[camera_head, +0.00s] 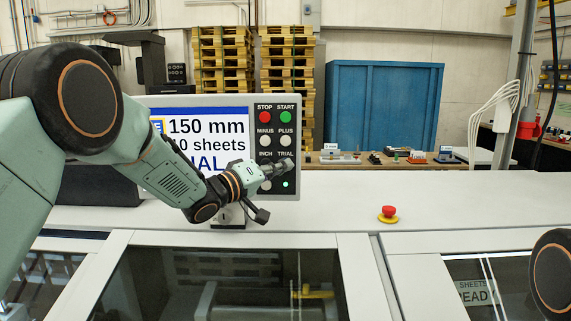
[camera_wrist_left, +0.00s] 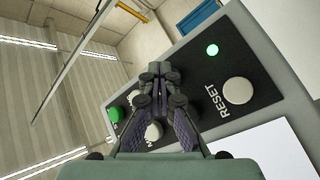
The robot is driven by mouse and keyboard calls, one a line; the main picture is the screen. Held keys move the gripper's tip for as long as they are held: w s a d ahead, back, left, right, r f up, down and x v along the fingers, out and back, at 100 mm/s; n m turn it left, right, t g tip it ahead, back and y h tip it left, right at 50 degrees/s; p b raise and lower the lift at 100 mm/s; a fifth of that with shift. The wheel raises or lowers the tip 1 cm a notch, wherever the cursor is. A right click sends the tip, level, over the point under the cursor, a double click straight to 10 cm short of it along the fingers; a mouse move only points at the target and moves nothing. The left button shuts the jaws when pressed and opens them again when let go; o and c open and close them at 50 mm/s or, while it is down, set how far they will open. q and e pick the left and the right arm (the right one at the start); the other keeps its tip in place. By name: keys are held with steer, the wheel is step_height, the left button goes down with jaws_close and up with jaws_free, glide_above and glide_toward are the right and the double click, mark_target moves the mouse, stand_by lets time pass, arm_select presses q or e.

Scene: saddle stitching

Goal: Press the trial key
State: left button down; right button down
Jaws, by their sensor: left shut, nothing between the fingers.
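The control panel (camera_head: 291,140) stands on the machine with a red STOP, a green START and white keys labelled MINUS, PLUS, INCH and TRIAL. My left gripper (camera_head: 285,164) is shut and empty, its fingertips over the spot below the TRIAL label. The trial key itself is hidden behind the fingers in both views. Whether the tips touch it, I cannot tell. In the left wrist view the shut fingers (camera_wrist_left: 160,72) point at the panel, with the RESET key (camera_wrist_left: 239,91) and a lit green lamp (camera_wrist_left: 212,49) to their right. My right gripper is out of view.
The panel's screen (camera_head: 205,128) reads "150 mm" and is partly covered by my left arm. A red emergency button (camera_head: 389,213) on a yellow base sits on the white machine top (camera_head: 450,198).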

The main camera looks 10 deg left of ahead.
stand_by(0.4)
arm_select(q)
steer(key=shift+s+d+f, duration=0.1)
steer(key=shift+s+d, duration=0.05)
steer(key=shift+s, duration=0.7)
steer(key=s, duration=0.2)
steer(key=s+d, duration=0.1)
steer(key=s, duration=0.2)
steer(key=shift+p, duration=0.4)
steer(key=shift+w, duration=0.1)
stand_by(0.3)
